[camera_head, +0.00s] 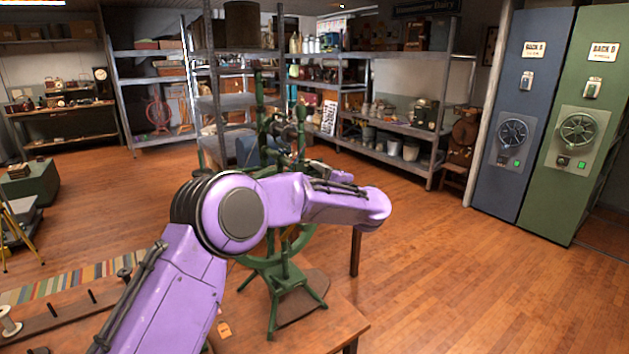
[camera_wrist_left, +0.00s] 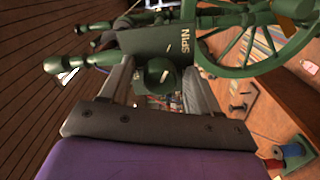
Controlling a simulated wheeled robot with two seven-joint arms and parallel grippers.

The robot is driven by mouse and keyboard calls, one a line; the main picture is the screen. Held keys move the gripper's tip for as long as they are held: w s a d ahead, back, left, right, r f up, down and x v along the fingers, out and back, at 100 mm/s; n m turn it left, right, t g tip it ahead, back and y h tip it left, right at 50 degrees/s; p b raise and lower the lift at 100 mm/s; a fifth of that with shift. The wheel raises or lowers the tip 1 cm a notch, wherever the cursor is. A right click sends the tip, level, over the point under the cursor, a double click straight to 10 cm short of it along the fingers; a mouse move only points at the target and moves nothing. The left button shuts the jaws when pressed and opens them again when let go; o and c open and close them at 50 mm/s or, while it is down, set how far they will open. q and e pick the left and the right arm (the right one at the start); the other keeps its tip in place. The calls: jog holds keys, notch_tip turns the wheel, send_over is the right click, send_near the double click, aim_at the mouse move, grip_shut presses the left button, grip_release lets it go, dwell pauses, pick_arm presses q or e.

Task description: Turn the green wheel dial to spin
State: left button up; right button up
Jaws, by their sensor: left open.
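A green spinning machine (camera_head: 278,271) stands on a wooden table in the head view, partly hidden by my purple left arm. My left gripper (camera_wrist_left: 158,74) is open, with one finger on each side of the dial. I cannot tell whether the fingers touch it. My right gripper is not in view.
The table (camera_head: 345,318) carries the machine near its edge. A striped rug (camera_head: 75,277) lies at the left. Metal shelves (camera_head: 400,122) stand behind; blue (camera_head: 522,105) and green (camera_head: 585,125) cabinets stand at the right. The floor between is clear.

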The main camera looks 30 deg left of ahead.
pick_arm(q)
jog(key=b+v, duration=0.3)
jog(key=v, duration=0.7)
jog(key=shift+b, duration=0.4)
jog(key=shift+f, duration=0.1)
